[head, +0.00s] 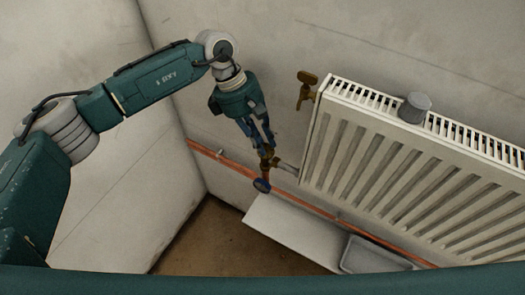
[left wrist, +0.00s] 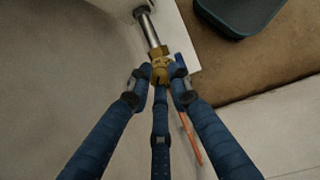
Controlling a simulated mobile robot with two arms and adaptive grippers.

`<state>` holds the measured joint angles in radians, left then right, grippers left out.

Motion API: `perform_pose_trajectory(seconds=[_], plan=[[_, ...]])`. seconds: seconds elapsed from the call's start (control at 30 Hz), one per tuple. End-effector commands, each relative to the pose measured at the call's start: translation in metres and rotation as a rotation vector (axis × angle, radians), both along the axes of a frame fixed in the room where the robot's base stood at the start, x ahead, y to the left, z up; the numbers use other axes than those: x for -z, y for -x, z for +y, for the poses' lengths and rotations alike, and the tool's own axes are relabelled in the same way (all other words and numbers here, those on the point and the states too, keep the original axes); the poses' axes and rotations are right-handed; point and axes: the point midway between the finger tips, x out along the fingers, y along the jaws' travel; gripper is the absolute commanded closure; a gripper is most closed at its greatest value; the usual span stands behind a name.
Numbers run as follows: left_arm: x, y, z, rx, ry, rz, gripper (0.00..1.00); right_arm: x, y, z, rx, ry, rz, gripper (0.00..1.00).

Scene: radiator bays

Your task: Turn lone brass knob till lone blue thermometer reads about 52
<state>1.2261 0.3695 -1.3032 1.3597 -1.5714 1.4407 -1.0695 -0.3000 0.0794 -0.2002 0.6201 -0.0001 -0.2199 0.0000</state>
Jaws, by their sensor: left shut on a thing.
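The brass knob (head: 269,163) is on the valve at the lower left corner of the white radiator, beside the copper pipe. My left gripper (head: 265,147) reaches down from above and is shut on it. In the left wrist view the gripper's fingers (left wrist: 160,88) close around the brass knob (left wrist: 160,68), partly covering it. The blue thermometer (head: 262,185) is just below the knob by the copper pipe; its reading is too small to make out. A blue edge (left wrist: 180,61) shows beside the knob in the left wrist view. My right gripper is not in view.
The white radiator (head: 385,175) fills the right side, with another brass fitting (head: 306,88) at its upper left corner. A grey cylinder (head: 415,107) stands on top. Below are a copper pipe (head: 340,222), a white board (head: 285,232) and a grey tray (head: 372,255).

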Motion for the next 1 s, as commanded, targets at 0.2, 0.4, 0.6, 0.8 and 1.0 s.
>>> perform_pose_trajectory(seconds=[0.2, 0.4, 0.6, 0.8, 1.0], plan=[[-0.002, -0.001, -0.003, 0.078, 0.007, -0.004, 1.0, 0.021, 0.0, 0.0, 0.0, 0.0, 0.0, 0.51], [-0.004, -0.001, -0.003, 0.102, 0.009, -0.002, 1.0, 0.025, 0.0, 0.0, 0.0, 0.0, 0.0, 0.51], [-0.005, -0.001, -0.003, 0.104, 0.009, -0.002, 1.0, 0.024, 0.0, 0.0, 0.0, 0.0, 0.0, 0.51], [-0.005, -0.001, -0.003, 0.103, 0.009, -0.002, 0.71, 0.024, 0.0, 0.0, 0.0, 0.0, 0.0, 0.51], [-0.003, -0.001, -0.002, 0.102, 0.005, -0.001, 0.64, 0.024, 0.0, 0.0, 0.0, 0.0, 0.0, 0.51]])
